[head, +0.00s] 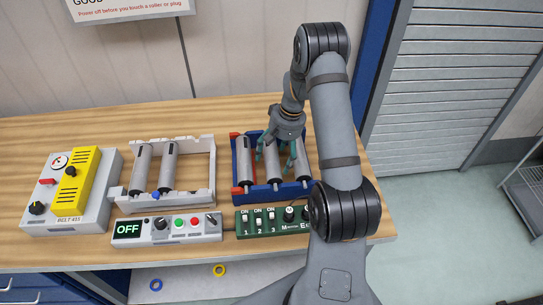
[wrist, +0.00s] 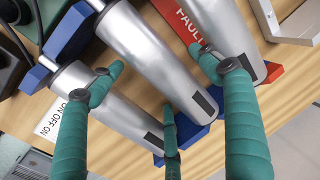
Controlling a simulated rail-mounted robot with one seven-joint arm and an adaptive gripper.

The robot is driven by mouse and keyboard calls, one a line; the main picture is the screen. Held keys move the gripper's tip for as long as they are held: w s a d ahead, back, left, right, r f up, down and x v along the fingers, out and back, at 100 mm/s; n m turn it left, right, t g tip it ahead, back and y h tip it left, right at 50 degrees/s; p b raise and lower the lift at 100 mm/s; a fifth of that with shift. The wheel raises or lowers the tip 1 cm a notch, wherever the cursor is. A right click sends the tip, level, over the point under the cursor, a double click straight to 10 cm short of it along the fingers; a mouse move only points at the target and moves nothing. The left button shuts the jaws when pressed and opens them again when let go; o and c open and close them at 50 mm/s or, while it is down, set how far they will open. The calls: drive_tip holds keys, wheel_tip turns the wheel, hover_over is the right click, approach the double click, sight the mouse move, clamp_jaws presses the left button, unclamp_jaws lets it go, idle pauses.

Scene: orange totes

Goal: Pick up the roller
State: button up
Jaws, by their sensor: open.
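Three silver rollers lie side by side in a blue rack (head: 266,196): the left roller (head: 245,163), middle roller (head: 273,165) and right roller (head: 301,158). My gripper (head: 276,158) is over the rack with its green fingers spread and pointing down around the middle roller. In the wrist view the middle roller (wrist: 150,55) runs between the fingers of my open gripper (wrist: 155,75). One fingertip overlaps the neighbouring roller (wrist: 90,95) in the picture; contact cannot be told. Another roller (wrist: 225,28) lies beside a red label reading FAULTY (wrist: 186,22).
A pale rack (head: 207,165) with two rollers stands to the left. A control box (head: 172,228) showing OFF and a green switch box (head: 262,222) stand in front. A grey and yellow box (head: 75,190) is at far left. Bare wood lies behind the racks.

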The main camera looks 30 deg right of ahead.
drive_tip(key=shift+f, duration=0.15)
drive_tip(key=shift+c, duration=1.2)
drive_tip(key=c, duration=1.4)
